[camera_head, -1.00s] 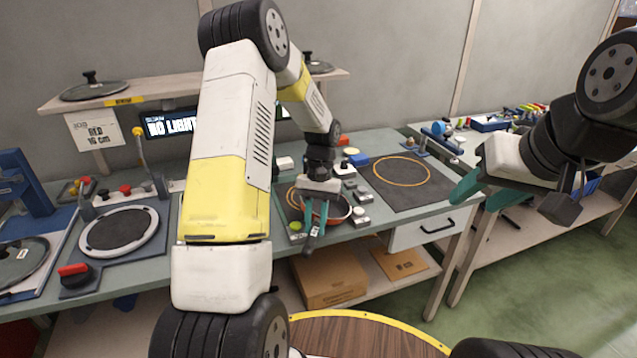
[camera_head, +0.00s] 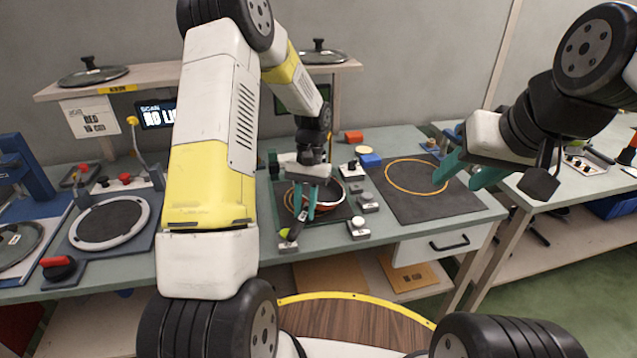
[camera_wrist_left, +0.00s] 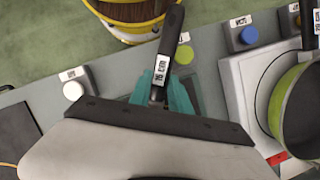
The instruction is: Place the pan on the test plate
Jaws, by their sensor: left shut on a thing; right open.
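My left gripper is shut on the pan's black handle, which points toward the bench's front edge. In the left wrist view the teal fingers (camera_wrist_left: 163,95) grip this handle (camera_wrist_left: 169,45), which has a white 16 cm label; the pan's bowl is hidden there. My right gripper (camera_head: 460,178) is open and empty, in front of or above the dark mat with an orange ring (camera_head: 460,205). I cannot tell which surface is the test plate.
Buttons (camera_head: 358,228) line the held pan's plate. A white-ringed disc (camera_head: 112,225) with a red knob (camera_head: 56,262) is at left. A shelf with lids (camera_head: 93,72) is behind. The orange-ringed mat is empty.

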